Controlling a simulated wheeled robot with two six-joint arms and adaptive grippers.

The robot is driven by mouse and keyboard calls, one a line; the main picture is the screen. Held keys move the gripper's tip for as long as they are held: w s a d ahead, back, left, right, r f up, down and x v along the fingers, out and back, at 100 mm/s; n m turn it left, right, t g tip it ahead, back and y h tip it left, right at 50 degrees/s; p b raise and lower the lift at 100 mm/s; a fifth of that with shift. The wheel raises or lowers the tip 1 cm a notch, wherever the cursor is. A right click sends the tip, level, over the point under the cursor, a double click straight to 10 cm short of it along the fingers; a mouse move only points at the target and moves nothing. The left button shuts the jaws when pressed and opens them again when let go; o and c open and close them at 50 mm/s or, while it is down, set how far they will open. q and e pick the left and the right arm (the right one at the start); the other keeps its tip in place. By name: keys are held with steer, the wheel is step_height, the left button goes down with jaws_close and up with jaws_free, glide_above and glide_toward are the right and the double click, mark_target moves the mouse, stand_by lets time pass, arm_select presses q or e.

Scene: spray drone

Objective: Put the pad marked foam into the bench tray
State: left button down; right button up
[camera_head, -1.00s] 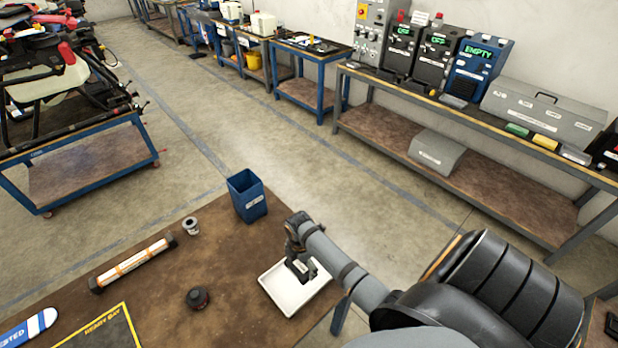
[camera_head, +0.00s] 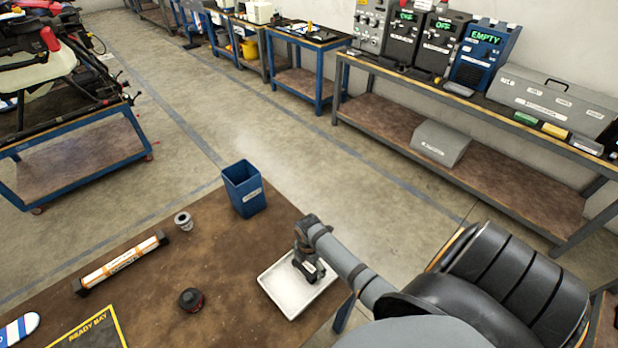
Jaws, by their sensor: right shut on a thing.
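The bench tray (camera_head: 283,298) is a shallow white tray on the brown bench, near the picture's lower middle. My right gripper (camera_head: 309,264) points down over the tray's right half, shut on a small dark pad with a pale label (camera_head: 314,269). The label is too small to read, so I cannot confirm that it says foam. The pad is over or inside the tray; I cannot tell whether it touches the tray floor. The gripper hides part of the tray's far edge. My left gripper is not in view.
A blue bin (camera_head: 245,189) stands at the bench's far edge. A small grey spool (camera_head: 183,221), a dark round cap (camera_head: 191,299), an orange-white tube (camera_head: 121,263) and a yellow-edged mat (camera_head: 92,332) lie left of the tray. The bench between them is clear.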

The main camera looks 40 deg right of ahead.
steer(key=shift+s, duration=0.15)
steer(key=o, duration=0.4)
steer(key=shift+f, duration=0.15)
steer(key=shift+o, duration=0.2)
steer(key=shift+d, duration=0.1)
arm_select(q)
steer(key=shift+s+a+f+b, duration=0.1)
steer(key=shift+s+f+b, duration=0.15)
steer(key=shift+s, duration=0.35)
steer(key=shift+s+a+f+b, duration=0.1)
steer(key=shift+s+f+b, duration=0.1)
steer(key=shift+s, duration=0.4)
arm_select(e)
step_height(320, 180, up, 12)
steer(key=shift+r, duration=0.25)
